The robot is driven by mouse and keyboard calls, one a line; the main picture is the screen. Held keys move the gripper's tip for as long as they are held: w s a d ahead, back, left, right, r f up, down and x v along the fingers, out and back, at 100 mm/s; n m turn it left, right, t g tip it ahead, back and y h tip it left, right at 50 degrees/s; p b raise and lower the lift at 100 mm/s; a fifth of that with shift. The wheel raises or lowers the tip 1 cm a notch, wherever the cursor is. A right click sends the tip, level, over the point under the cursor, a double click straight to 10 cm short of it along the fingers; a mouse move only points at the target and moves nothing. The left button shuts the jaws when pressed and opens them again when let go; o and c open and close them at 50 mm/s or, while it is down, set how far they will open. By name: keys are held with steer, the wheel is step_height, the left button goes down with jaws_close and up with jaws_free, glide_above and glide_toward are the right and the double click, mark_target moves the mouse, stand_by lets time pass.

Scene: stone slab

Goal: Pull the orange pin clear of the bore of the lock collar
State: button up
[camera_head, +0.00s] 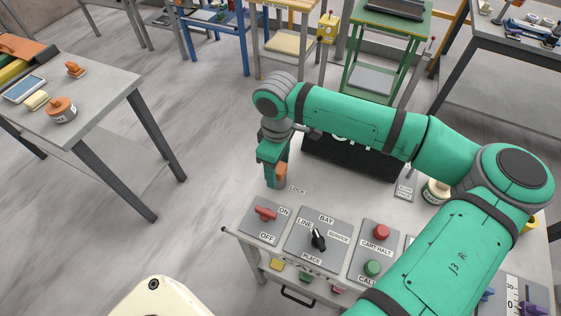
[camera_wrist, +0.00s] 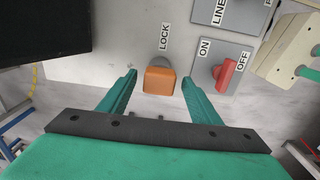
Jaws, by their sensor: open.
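The orange pin (camera_wrist: 159,80) shows its blocky orange head in the wrist view, beside the word LOCK on the slab. A grey edge of the lock collar (camera_wrist: 157,61) shows just past the head; the bore is hidden. My gripper (camera_wrist: 158,86) is open, with one green finger on each side of the head and visible gaps between. In the head view my gripper (camera_head: 276,172) points down at the slab's left end, and the orange pin (camera_head: 282,172) shows partly behind a finger. The collar is mostly hidden there.
A red ON/OFF switch (camera_head: 265,214) sits close by, with a black selector knob (camera_head: 318,238) and red and green buttons (camera_head: 381,232) further right. A dark panel (camera_head: 350,155) stands behind, under my arm. A separate table (camera_head: 100,95) stands at left across open floor.

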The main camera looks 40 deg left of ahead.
steer(key=shift+d, duration=0.1)
steer(key=shift+c, duration=0.4)
steer(key=shift+w, duration=0.1)
steer(key=c, duration=1.2)
steer(key=shift+w+r, duration=0.1)
steer(key=shift+r, duration=1.15)
steer(key=shift+d+r, duration=0.1)
steer(key=shift+r, duration=1.45)
steer(key=shift+r, duration=0.1)
